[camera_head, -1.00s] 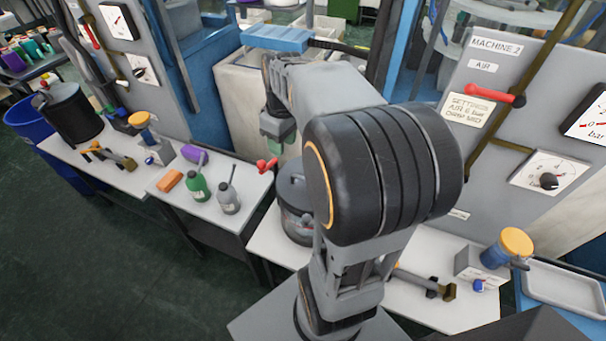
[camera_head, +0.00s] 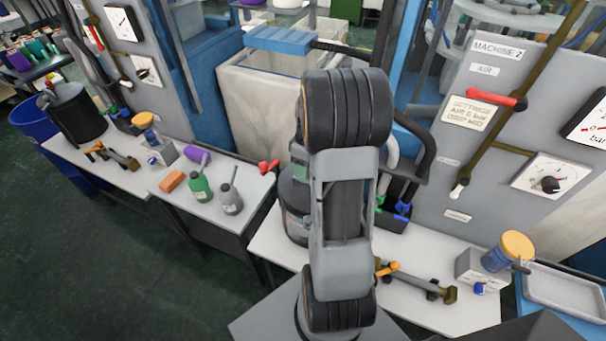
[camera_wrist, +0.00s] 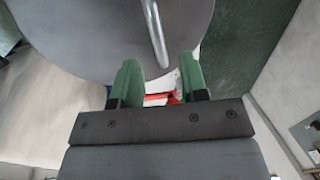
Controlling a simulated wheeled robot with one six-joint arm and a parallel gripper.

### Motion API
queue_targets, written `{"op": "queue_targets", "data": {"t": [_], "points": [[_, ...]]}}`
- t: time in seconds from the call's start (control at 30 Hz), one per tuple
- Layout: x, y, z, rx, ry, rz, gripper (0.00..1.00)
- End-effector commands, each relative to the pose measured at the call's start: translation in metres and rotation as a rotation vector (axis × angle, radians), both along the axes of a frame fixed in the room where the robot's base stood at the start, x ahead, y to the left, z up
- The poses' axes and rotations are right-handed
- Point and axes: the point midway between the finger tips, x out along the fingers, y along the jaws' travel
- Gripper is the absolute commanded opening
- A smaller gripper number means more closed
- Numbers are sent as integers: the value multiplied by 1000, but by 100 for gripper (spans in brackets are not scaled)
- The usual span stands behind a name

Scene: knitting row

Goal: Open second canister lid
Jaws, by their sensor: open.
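A dark grey canister (camera_head: 296,205) stands on the right-hand white bench, largely hidden behind my arm in the head view. In the wrist view a round grey lid (camera_wrist: 85,35) with a bent metal bar handle (camera_wrist: 154,30) fills the upper part. My gripper (camera_wrist: 160,72) is open, its two green fingers apart and pointing at the lid's near edge. The handle lies ahead of the gap between the fingers, and nothing is seen gripped. A small red part (camera_wrist: 160,98) shows between the fingers, below the lid. In the head view my gripper is hidden behind my arm.
Another dark canister (camera_head: 78,113) stands on the left bench by a blue bin (camera_head: 35,118). Green and grey bottles (camera_head: 200,188) and an orange block (camera_head: 172,181) sit on the middle bench. Machine 2's panel (camera_head: 500,120) rises behind the right bench.

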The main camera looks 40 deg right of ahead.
Motion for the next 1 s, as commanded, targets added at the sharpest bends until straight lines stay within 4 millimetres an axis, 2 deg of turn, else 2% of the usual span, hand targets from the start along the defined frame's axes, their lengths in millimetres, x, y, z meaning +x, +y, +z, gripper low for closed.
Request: {"op": "queue_targets", "data": {"t": [0.1, 0.3, 0.67, 1.0], "points": [[-2, 3, -14, 2, 3, 0, 40], [-3, 5, -27, 0, 1, 0, 40], [-3, 5, -30, 0, 0, 0, 40], [-3, 5, -30, 0, 0, 0, 8]]}}
